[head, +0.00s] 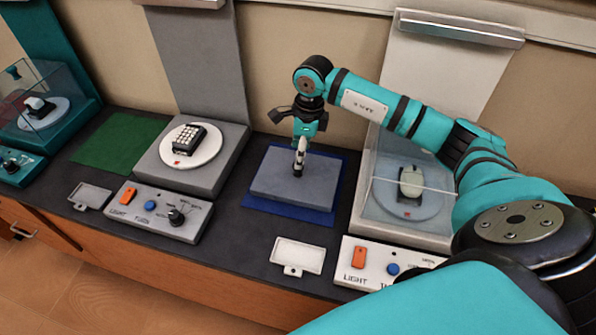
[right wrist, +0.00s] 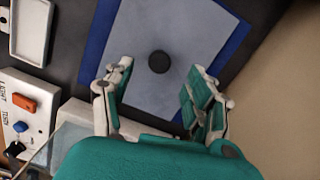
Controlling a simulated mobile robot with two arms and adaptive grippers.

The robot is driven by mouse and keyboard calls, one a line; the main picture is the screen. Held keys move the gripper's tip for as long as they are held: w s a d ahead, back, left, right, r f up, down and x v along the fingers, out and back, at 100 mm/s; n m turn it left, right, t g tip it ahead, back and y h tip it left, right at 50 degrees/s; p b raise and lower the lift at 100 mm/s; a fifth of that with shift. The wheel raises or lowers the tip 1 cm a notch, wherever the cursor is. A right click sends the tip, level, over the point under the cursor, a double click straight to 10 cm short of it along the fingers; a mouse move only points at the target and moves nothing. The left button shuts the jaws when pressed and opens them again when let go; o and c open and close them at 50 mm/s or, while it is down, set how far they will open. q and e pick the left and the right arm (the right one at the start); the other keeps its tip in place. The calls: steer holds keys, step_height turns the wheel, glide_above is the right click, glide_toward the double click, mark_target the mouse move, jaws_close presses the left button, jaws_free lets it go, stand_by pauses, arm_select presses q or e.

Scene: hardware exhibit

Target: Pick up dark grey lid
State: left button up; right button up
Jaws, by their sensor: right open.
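A flat grey slab (head: 270,180), the likely lid, lies on a blue mat (head: 322,213) in the middle of the dark counter. In the right wrist view the slab (right wrist: 185,30) has a round black knob (right wrist: 159,62) on its face, and the blue mat (right wrist: 98,40) shows along its edges. My right gripper (head: 299,168) points down over the slab and hides the knob in the head view. In the right wrist view its fingers (right wrist: 160,88) are apart, one on each side of the knob's line, with nothing between them. My left gripper is not in view.
A glass-covered display (head: 410,190) stands to the right, with a control panel (head: 375,262) in front. To the left is an uncovered turntable (head: 215,150) bearing a keypad-like object (head: 188,137). A white tray (head: 298,256) lies near the front edge. A green mat (head: 120,140) is bare.

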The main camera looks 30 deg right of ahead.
mark_target(298, 173)
steer(key=shift+a+f, duration=0.1)
steer(key=shift+f, duration=0.25)
steer(key=shift+f+p, duration=0.35)
steer(key=shift+f, duration=0.2)
step_height(298, 173, down, 4)
steer(key=shift+w+a+r+p, duration=0.1)
steer(key=shift+w+r+p, duration=0.05)
steer(key=shift+p, duration=0.45)
steer(key=shift+f, duration=0.3)
steer(key=shift+c, duration=0.3)
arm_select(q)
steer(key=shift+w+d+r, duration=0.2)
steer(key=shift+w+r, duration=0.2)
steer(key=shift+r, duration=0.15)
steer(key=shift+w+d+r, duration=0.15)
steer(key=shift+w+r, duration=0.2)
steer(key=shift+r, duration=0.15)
arm_select(e)
jaws_close()
